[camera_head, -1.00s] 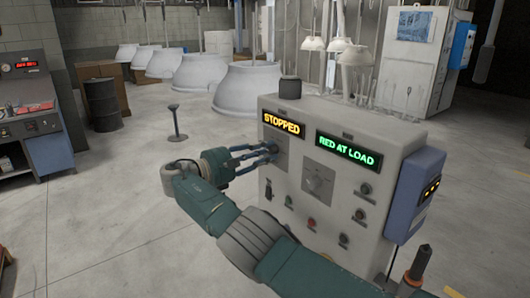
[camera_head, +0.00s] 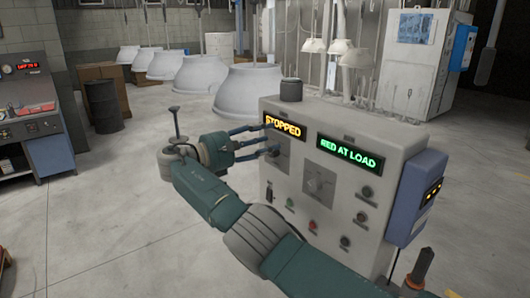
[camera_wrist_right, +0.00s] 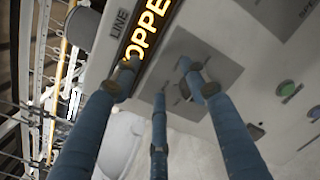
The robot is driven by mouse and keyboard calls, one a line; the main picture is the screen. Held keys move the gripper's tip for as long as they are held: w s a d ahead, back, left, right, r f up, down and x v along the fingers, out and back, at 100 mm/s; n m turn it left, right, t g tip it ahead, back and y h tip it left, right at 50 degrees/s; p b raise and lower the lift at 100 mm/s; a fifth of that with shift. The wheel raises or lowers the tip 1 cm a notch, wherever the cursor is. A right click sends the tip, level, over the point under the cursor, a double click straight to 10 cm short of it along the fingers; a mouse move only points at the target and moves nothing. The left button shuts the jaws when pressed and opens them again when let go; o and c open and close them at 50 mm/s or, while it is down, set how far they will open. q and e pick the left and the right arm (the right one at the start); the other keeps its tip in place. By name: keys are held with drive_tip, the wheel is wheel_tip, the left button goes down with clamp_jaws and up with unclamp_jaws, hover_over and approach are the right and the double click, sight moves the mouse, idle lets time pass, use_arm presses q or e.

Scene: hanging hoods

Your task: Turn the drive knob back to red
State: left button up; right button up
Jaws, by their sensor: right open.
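The control box (camera_head: 335,225) stands right of centre in the head view, with a yellow STOPPED display and a green RED AT LOAD display (camera_head: 349,152). My right gripper (camera_head: 268,142) is open, its fingers spread in front of the panel area below and over the STOPPED display (camera_head: 285,125). In the right wrist view, the fingers (camera_wrist_right: 160,85) reach toward a grey plate (camera_wrist_right: 207,62) beside the yellow display. A knob on that plate is mostly hidden by the fingers, and I cannot tell whether they touch it. My left gripper is not in view.
Several small buttons and switches line the box's lower face, including a green one (camera_wrist_right: 288,88). A blue-grey unit (camera_head: 418,195) is on its right side. White hoods (camera_head: 250,90) stand behind. Open floor (camera_head: 100,200) lies to the left.

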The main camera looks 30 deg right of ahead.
sight(276, 121)
drive_tip(key=shift+r, duration=2.4)
drive_tip(key=shift+s+f, duration=0.1)
drive_tip(key=shift+f, duration=0.05)
